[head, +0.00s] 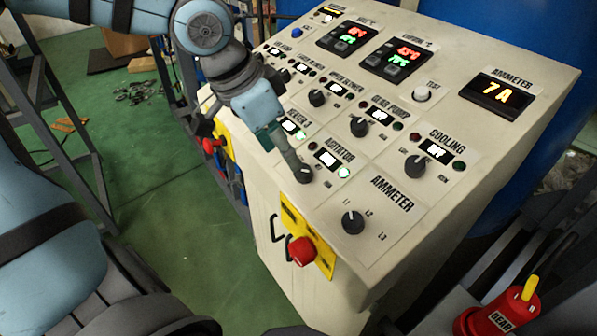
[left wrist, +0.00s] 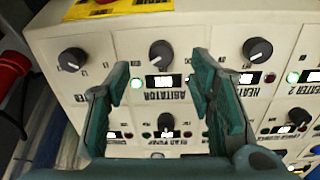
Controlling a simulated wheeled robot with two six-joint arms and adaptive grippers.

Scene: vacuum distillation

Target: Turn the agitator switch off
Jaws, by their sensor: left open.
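The agitator switch is a dark rotary knob (left wrist: 160,55) on the beige control panel (left wrist: 230,22). In the left wrist view the panel appears upside down, with the knob between my fingertips. My left gripper (left wrist: 160,72) is open, with one finger on either side of the knob and gaps visible to both. My right gripper is not in view.
A red emergency button (head: 302,251) on a yellow plate sticks out from the panel's front edge. The ammeter display (head: 497,92) reads 7A.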

